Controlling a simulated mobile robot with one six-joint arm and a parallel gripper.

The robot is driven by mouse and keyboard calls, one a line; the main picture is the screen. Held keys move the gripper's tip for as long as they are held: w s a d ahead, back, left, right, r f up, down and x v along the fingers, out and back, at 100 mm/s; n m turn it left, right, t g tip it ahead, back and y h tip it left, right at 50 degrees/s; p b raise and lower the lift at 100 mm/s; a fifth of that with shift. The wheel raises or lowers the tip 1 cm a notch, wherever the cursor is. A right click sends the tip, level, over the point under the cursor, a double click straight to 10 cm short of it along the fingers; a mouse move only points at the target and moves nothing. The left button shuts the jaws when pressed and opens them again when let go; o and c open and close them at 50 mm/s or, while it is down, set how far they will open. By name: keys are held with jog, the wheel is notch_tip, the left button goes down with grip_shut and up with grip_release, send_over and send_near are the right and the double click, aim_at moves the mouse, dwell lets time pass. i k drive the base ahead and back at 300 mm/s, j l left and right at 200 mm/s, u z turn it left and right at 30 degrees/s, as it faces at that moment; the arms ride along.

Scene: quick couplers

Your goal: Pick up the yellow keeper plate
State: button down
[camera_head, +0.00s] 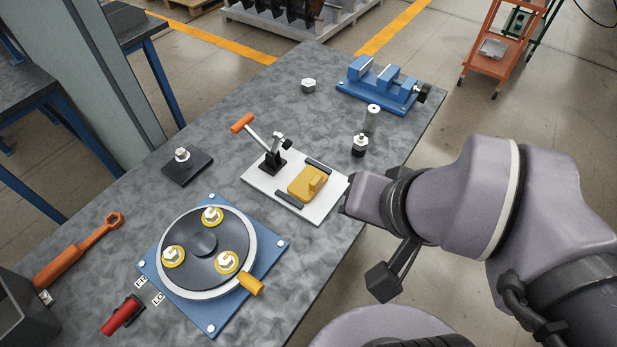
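The yellow keeper plate (303,190) lies flat on a white base plate (264,188), between two dark rails. It has a raised yellow block on its top right part. A toggle clamp (272,160) with an orange handle (242,123) stands on the same base, at the left of the keeper plate; its arm is raised away from the plate. My gripper (349,196) is just right of the white base, near its right corner, seemingly apart from the keeper plate. Its fingers are mostly hidden by its own body, so its opening does not show.
A blue fixture (265,243) with a round dark disc stands in front. A blue vise (378,88), grey cylinder (372,118) and black-and-silver fitting (360,146) stand behind. An orange wrench (75,254) and red-handled tool (121,314) lie at left. The table's right edge runs beneath my arm.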

aim_at(308, 180)
jog(key=i+l+u, duration=0.15)
jog(key=u, duration=0.2)
jog(key=i+l+u, duration=0.15)
jog(key=l+u, duration=0.2)
jog(key=i+l+u, duration=0.1)
jog(key=l+u, duration=0.25)
jog(key=j, duration=0.05)
